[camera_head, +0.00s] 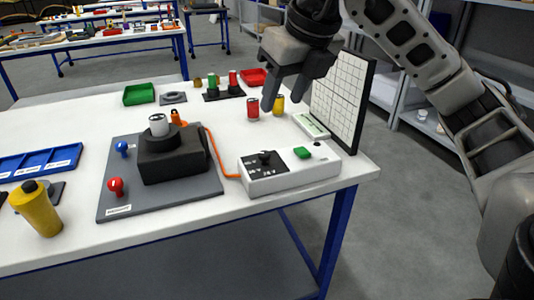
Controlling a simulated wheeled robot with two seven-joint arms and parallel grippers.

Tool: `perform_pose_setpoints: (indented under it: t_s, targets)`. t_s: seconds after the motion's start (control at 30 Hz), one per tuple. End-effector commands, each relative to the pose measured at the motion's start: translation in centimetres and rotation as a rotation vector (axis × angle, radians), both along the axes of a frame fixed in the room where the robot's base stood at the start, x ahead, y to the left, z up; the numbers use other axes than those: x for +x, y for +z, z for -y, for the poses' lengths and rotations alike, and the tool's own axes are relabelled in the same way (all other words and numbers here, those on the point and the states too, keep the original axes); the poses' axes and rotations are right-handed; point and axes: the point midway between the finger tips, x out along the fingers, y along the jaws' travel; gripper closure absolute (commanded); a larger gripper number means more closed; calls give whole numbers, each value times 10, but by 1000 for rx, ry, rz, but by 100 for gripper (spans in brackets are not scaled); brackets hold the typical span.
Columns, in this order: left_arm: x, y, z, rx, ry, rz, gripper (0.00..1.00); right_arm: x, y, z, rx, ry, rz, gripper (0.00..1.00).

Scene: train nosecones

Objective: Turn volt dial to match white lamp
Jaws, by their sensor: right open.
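The volt dial (265,157) is a small black knob on a dark panel with white marks, on top of a white box (290,175) near the table's front right. Its exact pointer setting is too small to read. A green button (302,152) sits on the same box. A white-topped lamp or cylinder (158,125) stands on a black block (172,157) on a grey board. My right gripper (273,98) is open and empty, pointing down above the table behind the white box, near a red cylinder (252,109) and a yellow cylinder (278,105). My left gripper is not in view.
A white grid panel (340,97) stands upright at the right edge. An orange cable (222,165) runs from the block to the box. Red and blue knobs, a yellow bottle (38,210), a blue tray (40,160) and a green bin (139,94) occupy the left.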

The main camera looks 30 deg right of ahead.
Motion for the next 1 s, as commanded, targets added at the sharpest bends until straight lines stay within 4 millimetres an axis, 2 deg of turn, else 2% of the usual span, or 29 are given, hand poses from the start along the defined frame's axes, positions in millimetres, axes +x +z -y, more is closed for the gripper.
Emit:
perform_pose_setpoints:
  t_s: [0.07,0.17,0.7,0.83,1.0]
  targets:
    - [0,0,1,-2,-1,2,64,0,0,8,-24,-28,8,53]
    - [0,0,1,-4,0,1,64,4,-9,8,-27,-32,6,53]
    - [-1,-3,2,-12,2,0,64,46,-112,6,-23,-26,3,53]
    - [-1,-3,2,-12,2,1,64,54,-129,6,-22,-27,5,53]
    - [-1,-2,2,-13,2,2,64,59,-140,6,-23,-26,7,53]
